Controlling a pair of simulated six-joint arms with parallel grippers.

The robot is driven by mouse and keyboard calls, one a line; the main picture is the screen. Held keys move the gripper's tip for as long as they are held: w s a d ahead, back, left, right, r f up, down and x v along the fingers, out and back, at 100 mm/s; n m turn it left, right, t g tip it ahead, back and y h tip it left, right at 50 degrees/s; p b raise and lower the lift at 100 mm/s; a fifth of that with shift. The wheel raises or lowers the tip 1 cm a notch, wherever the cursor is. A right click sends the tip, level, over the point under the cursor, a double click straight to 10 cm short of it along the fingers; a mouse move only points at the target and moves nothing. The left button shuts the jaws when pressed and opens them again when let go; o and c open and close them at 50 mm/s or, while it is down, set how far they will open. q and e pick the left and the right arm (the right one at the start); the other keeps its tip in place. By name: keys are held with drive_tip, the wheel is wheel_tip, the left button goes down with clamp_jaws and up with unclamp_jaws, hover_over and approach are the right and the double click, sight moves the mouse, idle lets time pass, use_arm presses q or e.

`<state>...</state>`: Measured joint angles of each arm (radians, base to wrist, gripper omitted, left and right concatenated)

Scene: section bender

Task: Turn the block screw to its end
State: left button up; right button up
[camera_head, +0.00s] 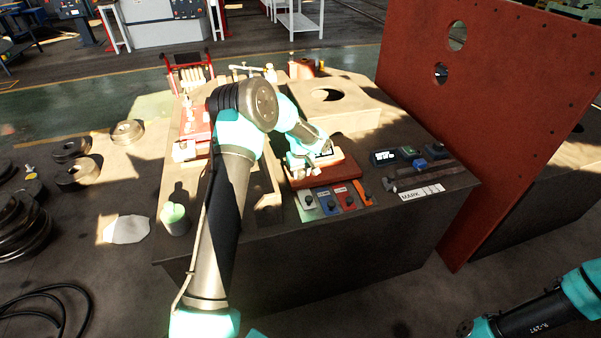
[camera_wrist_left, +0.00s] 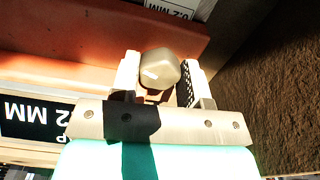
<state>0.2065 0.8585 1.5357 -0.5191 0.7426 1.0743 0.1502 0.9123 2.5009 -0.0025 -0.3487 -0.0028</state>
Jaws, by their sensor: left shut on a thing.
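The block screw shows in the left wrist view as a rounded beige-grey knob (camera_wrist_left: 160,68) at the edge of a red-orange block (camera_wrist_left: 60,50). My left gripper (camera_wrist_left: 161,84) has one finger on each side of the knob and is shut on it. In the head view my left gripper (camera_head: 312,167) is over the red block (camera_head: 325,181) on the machine top, and the screw there is hidden by the gripper or too small to make out. Only part of my right arm shows, at the bottom right; its gripper is not in view.
A row of coloured control boxes (camera_head: 333,202) is just in front of the block. A small display (camera_head: 383,156) and a bar by a MARK label (camera_head: 422,192) lie to the right. A tall red panel (camera_head: 487,110) stands beyond them. A green-topped cup (camera_head: 175,218) stands left.

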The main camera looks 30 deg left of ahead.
use_arm(q)
drive_tip(key=shift+m, duration=0.3)
drive_tip(key=m, duration=0.3)
drive_tip(key=shift+a+m, duration=0.1)
drive_tip(key=shift+m, duration=2)
drive_tip(key=o, duration=0.9)
